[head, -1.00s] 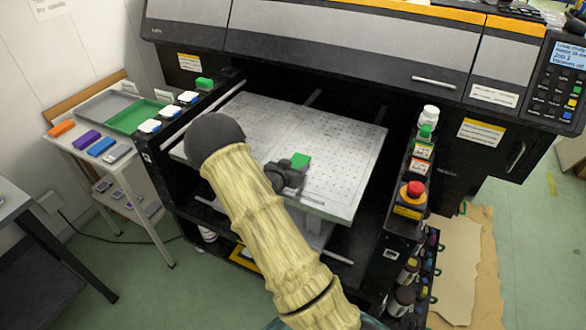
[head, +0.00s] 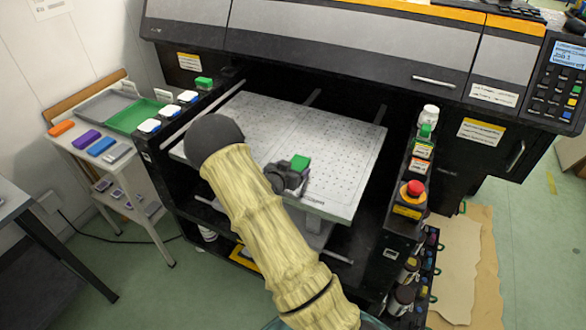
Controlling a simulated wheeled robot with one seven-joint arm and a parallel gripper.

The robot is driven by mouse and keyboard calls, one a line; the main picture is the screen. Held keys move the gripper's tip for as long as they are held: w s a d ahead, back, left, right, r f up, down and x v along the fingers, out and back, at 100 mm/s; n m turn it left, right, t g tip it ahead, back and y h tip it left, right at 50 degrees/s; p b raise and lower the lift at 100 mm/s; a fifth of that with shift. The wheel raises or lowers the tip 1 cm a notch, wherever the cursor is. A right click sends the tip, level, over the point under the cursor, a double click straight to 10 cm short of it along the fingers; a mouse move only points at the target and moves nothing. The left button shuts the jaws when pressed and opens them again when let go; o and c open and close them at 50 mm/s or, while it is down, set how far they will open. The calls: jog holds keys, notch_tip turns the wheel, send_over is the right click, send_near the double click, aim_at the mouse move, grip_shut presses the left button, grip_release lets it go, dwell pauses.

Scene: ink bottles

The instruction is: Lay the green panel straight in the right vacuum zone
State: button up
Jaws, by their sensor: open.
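A small green panel (head: 300,161) shows at the front middle of the perforated white vacuum bed (head: 345,150), right at the far side of my gripper. My gripper (head: 293,174) is dark, open, and low over the front part of the bed. It hides part of the bed and perhaps part of the panel. I cannot tell whether the panel touches the fingers or how straight it lies. Fine lines and holes mark the bed, but the zone borders are too small to make out.
The black printer body rises behind the bed. A red stop button (head: 413,191) and small bottles stand on the right ledge. A side table holds a green tray (head: 133,118). The bed's right part is clear.

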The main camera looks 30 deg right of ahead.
jog(key=v, duration=1.2)
jog(key=shift+b, duration=0.45)
jog(key=shift+w, duration=0.1)
jog(key=s+a+r+n+g+y, duration=0.25)
jog(key=s+a+n+y, duration=0.25)
jog(key=s+a+y, duration=0.3)
jog(key=s+a+r+n+g+y, duration=0.1)
jog(key=s+r+n, duration=0.4)
jog(key=s, duration=0.7)
jog(key=shift+s+a+g+y, duration=0.25)
jog(key=shift+s+g+y, duration=0.1)
jog(key=shift+g+y, duration=0.7)
